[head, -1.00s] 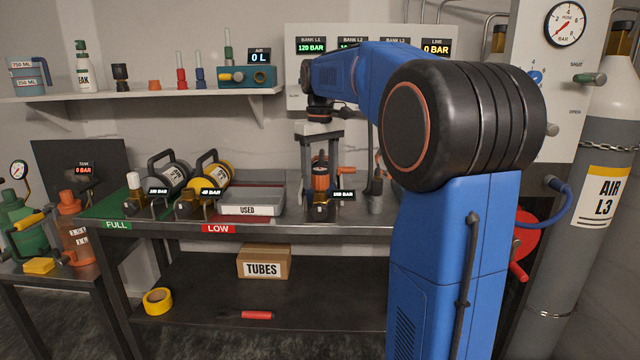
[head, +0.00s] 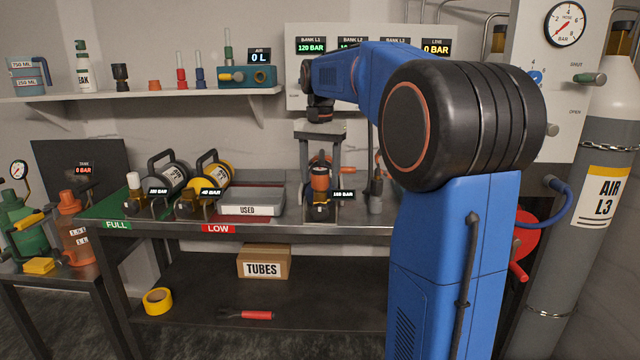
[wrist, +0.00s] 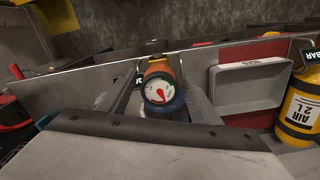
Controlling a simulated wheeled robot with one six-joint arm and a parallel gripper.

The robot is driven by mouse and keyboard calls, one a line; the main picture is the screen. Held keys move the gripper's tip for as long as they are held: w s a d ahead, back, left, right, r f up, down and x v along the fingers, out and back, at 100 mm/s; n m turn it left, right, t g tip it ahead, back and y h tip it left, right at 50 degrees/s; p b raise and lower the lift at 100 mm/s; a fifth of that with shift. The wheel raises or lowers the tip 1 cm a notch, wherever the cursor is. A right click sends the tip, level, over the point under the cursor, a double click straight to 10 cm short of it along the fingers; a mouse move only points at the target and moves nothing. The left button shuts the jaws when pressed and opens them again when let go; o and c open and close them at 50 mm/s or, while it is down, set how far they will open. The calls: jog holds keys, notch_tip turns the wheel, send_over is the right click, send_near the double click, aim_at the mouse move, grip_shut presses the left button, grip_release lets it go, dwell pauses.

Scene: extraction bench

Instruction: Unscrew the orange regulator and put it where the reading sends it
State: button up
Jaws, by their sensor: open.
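In the wrist view the regulator's round white gauge (wrist: 159,91) with a red needle faces the camera. My gripper (head: 320,170) is open, pointing down, with its fingers at either side of the regulator; I cannot tell whether they touch it. The grey USED tray (head: 251,210) is left of it. The green FULL area (head: 117,225) and the red LOW area (head: 218,229) lie further left.
A grey cylinder (head: 170,178) and a yellow cylinder (head: 213,182) lie on the bench left of the tray. A TUBES box (head: 263,262) and yellow tape (head: 157,300) are on the lower shelf.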

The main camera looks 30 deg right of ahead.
jog(key=m, duration=0.5)
jog(key=shift+m, duration=0.3)
jog(key=c, duration=1.2)
jog(key=n, duration=0.4)
jog(key=shift+n, duration=0.3)
jog(key=shift+c, duration=0.4)
